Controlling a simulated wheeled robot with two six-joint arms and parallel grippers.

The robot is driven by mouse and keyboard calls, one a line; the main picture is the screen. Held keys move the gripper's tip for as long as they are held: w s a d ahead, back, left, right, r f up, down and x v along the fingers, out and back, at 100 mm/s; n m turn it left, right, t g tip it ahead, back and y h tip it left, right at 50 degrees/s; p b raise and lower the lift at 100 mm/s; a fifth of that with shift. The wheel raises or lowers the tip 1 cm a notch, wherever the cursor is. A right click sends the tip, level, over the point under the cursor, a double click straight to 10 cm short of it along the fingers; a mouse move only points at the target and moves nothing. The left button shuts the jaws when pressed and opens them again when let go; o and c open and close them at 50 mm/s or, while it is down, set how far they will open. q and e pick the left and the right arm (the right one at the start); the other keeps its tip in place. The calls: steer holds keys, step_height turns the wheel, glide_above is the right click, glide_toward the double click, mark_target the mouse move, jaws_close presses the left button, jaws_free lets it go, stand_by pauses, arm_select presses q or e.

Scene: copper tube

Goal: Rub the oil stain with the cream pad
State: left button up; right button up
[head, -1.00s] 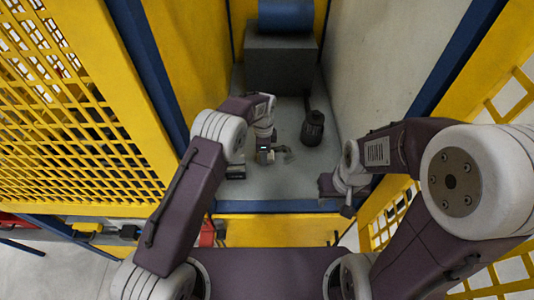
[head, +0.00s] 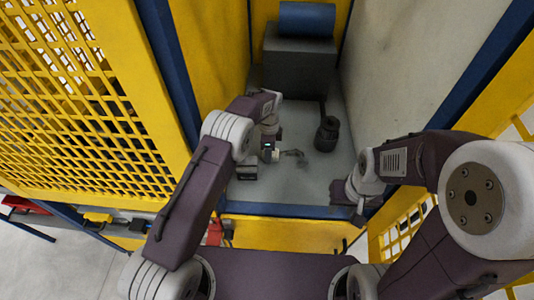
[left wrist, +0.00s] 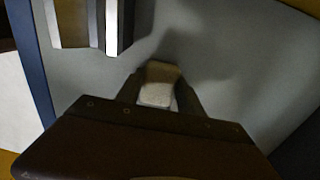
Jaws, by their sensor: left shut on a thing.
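My left gripper (head: 280,154) is low over the grey floor of the yellow-framed bay. In the left wrist view it is shut on the cream pad (left wrist: 158,86), a small pale block between the two dark fingers. I cannot tell whether the pad touches the floor. A faint dark smudge (head: 302,162) lies just right of the left gripper in the head view; it may be the oil stain or a shadow. My right gripper (head: 345,193) is near the bay's front right edge, its jaws too unclear to read.
A dark cylindrical object (head: 327,134) stands on the floor to the right. A large grey box (head: 298,70) with a blue roll (head: 307,18) fills the back. A small dark block (head: 246,172) sits left of the left gripper. Yellow mesh and walls enclose the bay.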

mark_target(277, 153)
arm_select(q)
steer(key=d, duration=0.3)
steer(key=shift+d+f, duration=0.1)
steer(key=shift+f, duration=0.05)
steer(key=shift+d+b, duration=0.4)
steer(key=shift+d, duration=1.45)
steer(key=shift+a+r, duration=0.1)
steer(key=shift+r, duration=0.1)
step_height(277, 153, up, 6)
steer(key=p, duration=0.4)
steer(key=shift+r, duration=0.1)
